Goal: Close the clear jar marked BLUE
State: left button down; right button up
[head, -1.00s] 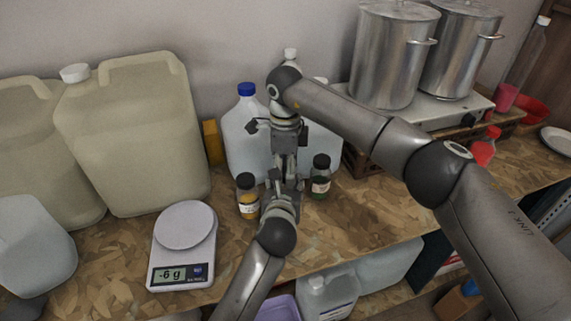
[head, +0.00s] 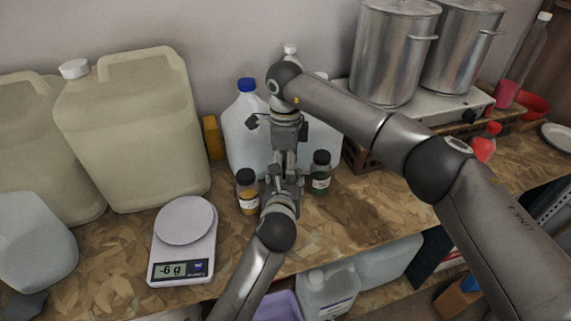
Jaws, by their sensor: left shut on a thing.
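I cannot make out the clear jar marked BLUE in the head view; my grippers cover the spot between two small jars. One of these has a black lid and amber contents (head: 249,200), to the left. The other has a black lid and green contents (head: 320,181), to the right. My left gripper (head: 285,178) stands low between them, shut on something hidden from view. My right gripper (head: 288,155) points down from directly above it, its fingertips close to the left gripper. Whether the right gripper is open or shut, or holds a lid, does not show.
Large jugs (head: 245,128) stand right behind my grippers. A scale (head: 183,240) and beige drums (head: 135,130) are to the left. Steel pots (head: 392,55) on a hot plate (head: 440,110) are back right. The bench (head: 375,205) is bare to the right.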

jog(key=shift+r, duration=2.3)
jog(key=shift+c, duration=0.2)
notch_tip(320, 180, up, 4)
jog(key=shift+w+f, duration=0.1)
jog(key=shift+f, duration=0.1)
jog(key=shift+f, duration=0.1)
jog(key=shift+f, duration=4)
